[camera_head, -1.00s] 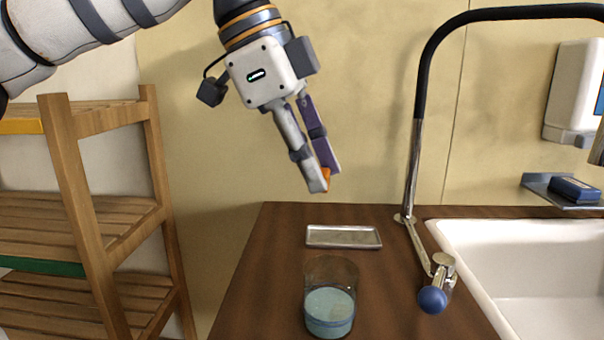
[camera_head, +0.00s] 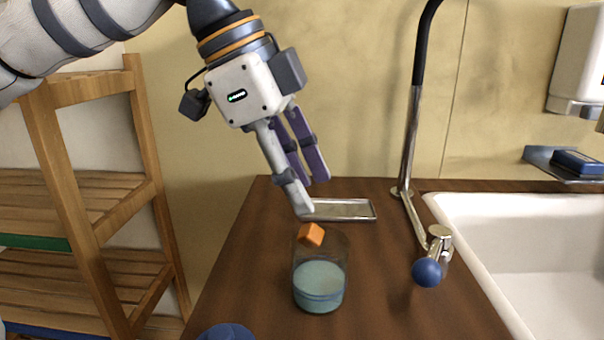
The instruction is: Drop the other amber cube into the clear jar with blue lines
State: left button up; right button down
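The clear jar (camera_head: 321,270) stands upright on the brown counter, with bluish liquid and a blue line in its lower part. An amber cube (camera_head: 311,235) shows at the jar's mouth, below the fingertips and apart from them; it appears in mid-air at or just inside the rim. My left gripper (camera_head: 311,196) is open and empty above the jar, its fingers pointing down. No other amber cube can be made out in the jar. My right gripper is not in view.
A shallow metal tray (camera_head: 352,211) lies behind the jar. A tap with a blue knob (camera_head: 427,272) and a white sink (camera_head: 530,235) are to the right. A wooden shelf (camera_head: 85,200) stands left. A blue rounded thing (camera_head: 227,332) shows at the bottom edge.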

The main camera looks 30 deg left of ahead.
pick_arm(q)
jog(key=v, duration=1.2)
